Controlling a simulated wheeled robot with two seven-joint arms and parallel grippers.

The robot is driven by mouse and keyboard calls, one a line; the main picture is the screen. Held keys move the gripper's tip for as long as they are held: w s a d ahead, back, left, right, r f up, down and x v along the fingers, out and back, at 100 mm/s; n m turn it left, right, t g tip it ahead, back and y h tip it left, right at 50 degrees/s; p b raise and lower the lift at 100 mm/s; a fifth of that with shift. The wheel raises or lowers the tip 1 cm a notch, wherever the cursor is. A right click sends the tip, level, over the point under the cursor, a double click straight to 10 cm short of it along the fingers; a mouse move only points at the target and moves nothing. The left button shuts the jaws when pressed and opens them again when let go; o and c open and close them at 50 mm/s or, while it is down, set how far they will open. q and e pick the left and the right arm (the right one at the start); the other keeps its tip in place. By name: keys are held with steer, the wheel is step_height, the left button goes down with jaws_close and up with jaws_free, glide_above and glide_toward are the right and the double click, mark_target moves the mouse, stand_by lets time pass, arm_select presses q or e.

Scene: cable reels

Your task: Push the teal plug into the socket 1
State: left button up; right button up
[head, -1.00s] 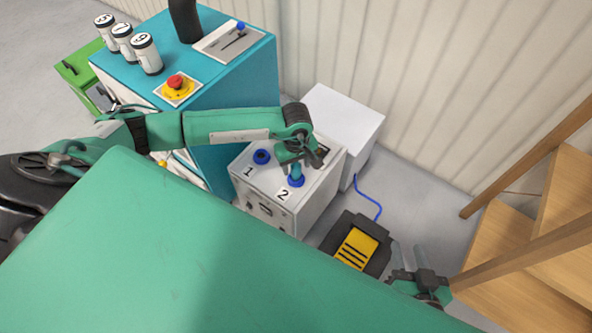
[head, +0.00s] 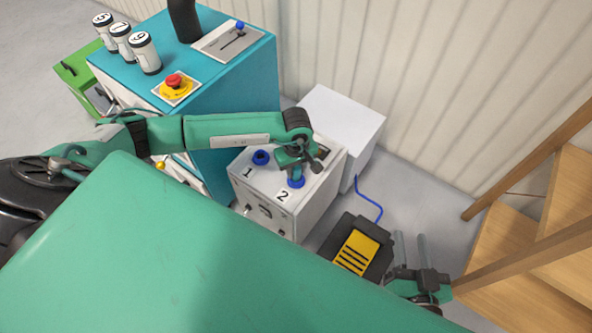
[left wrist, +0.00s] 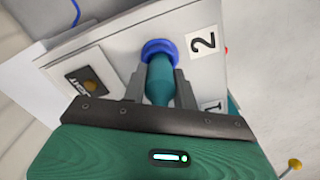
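The teal plug (left wrist: 160,78) stands in the blue ring of socket 2 (left wrist: 160,48) on the white box (head: 245,185). In the head view, the ring of socket 2 (head: 297,182) shows below my left gripper (head: 296,172), which hides most of the plug. In the left wrist view, my left gripper's fingers (left wrist: 160,88) lie against both sides of the plug with no clear gap. Socket 1 (head: 261,157), a blue ring left of socket 2, has nothing in it. My right gripper (head: 411,237) is open and empty, its two fingers apart.
A teal cabinet (head: 235,85) with a red button (head: 174,82) and numbered cylinders (head: 144,53) stands to the left. A light box (head: 340,110) stands behind the socket box. A black and yellow pedal (head: 357,250) is on the floor. Wooden steps (head: 530,270) are at right.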

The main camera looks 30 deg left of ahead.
arm_select(q)
steer(key=shift+o, duration=1.4)
jaws_close()
steer(key=shift+r, duration=0.4)
steer(key=shift+r+p, duration=0.3)
steer(key=shift+p, duration=0.15)
steer(key=shift+r+p, duration=1)
steer(key=shift+r, duration=0.65)
steer(key=shift+r+p, duration=1.65)
steer(key=shift+r, duration=1.3)
